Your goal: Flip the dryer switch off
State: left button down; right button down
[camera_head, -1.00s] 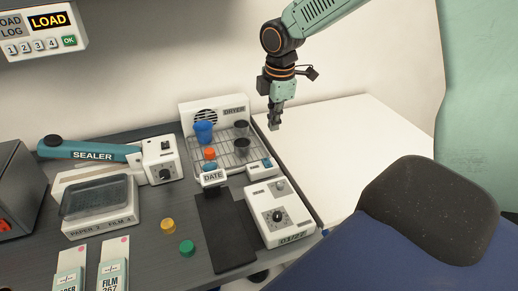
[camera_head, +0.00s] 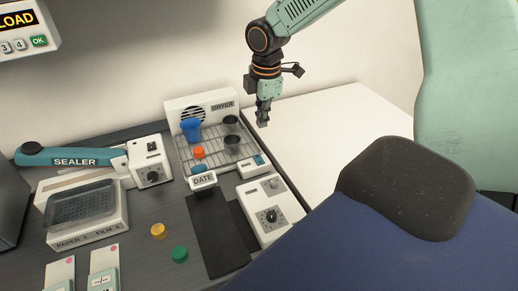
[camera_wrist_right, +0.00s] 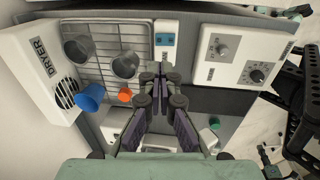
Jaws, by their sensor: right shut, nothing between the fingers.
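The dryer (camera_head: 222,105) is a white unit with a vent and a wire rack at the back of the counter. At the rack's front right is a small white box with a blue rocker switch (camera_head: 258,160); the wrist view also shows this blue switch (camera_wrist_right: 165,39). Whether the rocker is on or off cannot be told. My right gripper (camera_head: 263,122) is shut and empty, pointing down to the right of the dryer in the head view. My left gripper is out of view.
Blue (camera_head: 191,130) and dark (camera_head: 232,141) cups and an orange piece (camera_head: 199,152) are on the rack. A white dial box (camera_head: 268,213) stands in front of the switch. The sealer (camera_head: 75,161) is left. A bare white tabletop (camera_head: 330,125) lies right.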

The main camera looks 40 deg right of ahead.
send_near(257, 157)
jog(key=f, duration=0.6)
jog(key=shift+w+d, duration=0.35)
jog(key=shift+w+a+f, duration=0.1)
jog(key=shift+w+f, duration=0.05)
jog(key=shift+f, duration=0.15)
jog(key=shift+a+f, duration=0.1)
jog(key=shift+a, duration=0.1)
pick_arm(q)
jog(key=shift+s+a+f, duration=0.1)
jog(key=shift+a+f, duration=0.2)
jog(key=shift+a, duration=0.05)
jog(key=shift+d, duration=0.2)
pick_arm(e)
jog(key=shift+d, duration=0.2)
jog(key=shift+f, duration=0.25)
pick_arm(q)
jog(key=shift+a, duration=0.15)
pick_arm(e)
jog(key=shift+a, duration=0.1)
